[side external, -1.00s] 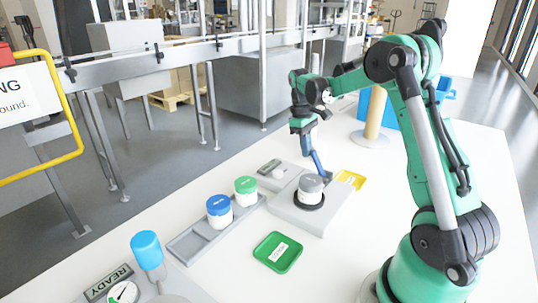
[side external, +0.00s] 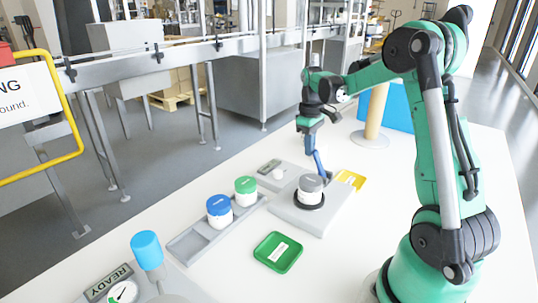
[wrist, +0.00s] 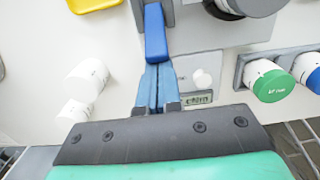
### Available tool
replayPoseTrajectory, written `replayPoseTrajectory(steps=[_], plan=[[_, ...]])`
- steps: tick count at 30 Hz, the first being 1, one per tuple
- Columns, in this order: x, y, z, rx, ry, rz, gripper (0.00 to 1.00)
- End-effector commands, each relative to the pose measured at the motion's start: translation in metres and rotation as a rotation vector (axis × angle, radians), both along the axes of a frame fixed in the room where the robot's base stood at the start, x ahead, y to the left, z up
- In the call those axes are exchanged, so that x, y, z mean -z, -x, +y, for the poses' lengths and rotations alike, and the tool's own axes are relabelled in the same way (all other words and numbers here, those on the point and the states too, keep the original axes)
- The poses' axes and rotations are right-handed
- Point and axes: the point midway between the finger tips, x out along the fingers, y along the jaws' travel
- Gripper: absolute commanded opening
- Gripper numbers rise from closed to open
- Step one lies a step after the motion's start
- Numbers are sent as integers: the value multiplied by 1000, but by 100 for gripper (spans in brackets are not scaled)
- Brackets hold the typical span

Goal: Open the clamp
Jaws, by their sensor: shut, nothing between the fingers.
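The clamp's blue lever (wrist: 155,35) stands upright in the wrist view, just ahead of my fingers, and it also shows in the side view (side external: 318,163). My gripper (wrist: 155,68) is shut with its two blue fingers together and nothing between them. In the side view my gripper (side external: 312,147) is right at the lever's upper end; I cannot tell whether they touch. The grey clamp station (side external: 300,222) holds a white jar with a grey lid (side external: 311,183) beside the lever. That jar is partly cut off at the top right of the wrist view (wrist: 250,5).
A grey rack (side external: 192,243) holds a blue-lidded jar (side external: 219,205) and a green-lidded jar (side external: 245,186). A green tray (side external: 278,262) and a yellow tray (side external: 350,179) lie near the station. Two white cylinders (wrist: 86,80) show left of my fingers. A small display (wrist: 198,99) is close by.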

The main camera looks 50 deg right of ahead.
Motion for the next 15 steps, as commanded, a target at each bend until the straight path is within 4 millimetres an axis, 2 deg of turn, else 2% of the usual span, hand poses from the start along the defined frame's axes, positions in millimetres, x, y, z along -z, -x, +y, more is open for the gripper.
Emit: replayPoseTrajectory(steps=[8, 15], plan=[[-7, 15, 0, 5, 0, -173, 0], [-11, 33, -1, 8, 2, -402, 0]])
